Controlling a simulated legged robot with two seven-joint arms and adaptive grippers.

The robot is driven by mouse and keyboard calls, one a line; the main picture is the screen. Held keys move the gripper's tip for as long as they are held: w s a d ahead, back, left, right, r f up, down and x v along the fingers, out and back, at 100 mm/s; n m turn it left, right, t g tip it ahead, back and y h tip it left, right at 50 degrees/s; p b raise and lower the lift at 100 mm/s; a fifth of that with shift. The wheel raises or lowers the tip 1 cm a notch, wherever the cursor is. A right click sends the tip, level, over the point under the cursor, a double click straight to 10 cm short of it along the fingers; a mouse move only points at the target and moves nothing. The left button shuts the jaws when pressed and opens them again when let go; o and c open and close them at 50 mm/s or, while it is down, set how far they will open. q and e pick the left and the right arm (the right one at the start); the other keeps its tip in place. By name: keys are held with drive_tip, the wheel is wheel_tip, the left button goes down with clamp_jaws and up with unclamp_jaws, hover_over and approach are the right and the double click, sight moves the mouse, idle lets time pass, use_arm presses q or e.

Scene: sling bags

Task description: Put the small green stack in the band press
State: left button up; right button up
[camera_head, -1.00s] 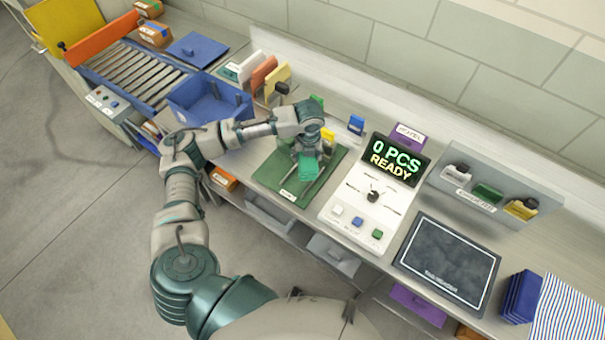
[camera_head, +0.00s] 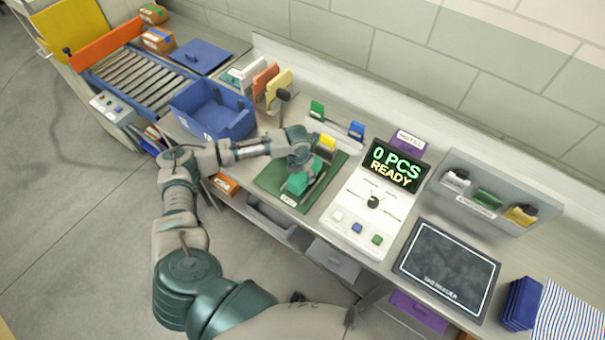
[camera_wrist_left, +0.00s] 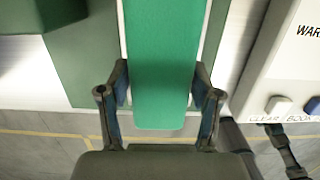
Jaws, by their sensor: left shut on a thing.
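My left gripper (camera_head: 306,175) is shut on a small green stack (camera_head: 298,184) over the dark green mat (camera_head: 270,178) on the bench. In the left wrist view the bright green stack (camera_wrist_left: 165,50) lies lengthwise between the two fingers of the gripper (camera_wrist_left: 160,88). I cannot tell whether the stack touches the mat. A white machine (camera_head: 352,218) with a screen reading "0 PCS READY" stands just right of the mat. I cannot tell which thing is the band press. My right gripper is out of view.
A small rack (camera_head: 335,130) with green, yellow and blue pieces stands behind the mat. A blue bin (camera_head: 235,125) is to the left. A dark pad (camera_head: 447,265) and a grey holder (camera_head: 535,195) with white, green and yellow pieces are to the right.

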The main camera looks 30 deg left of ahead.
use_arm(q)
drive_tip(key=shift+d+f, duration=0.15)
drive_tip(key=shift+f, duration=0.25)
drive_tip(key=o, duration=1.4)
wheel_tip(320, 180, up, 12)
drive_tip(key=s, duration=0.1)
drive_tip(key=shift+s, duration=0.25)
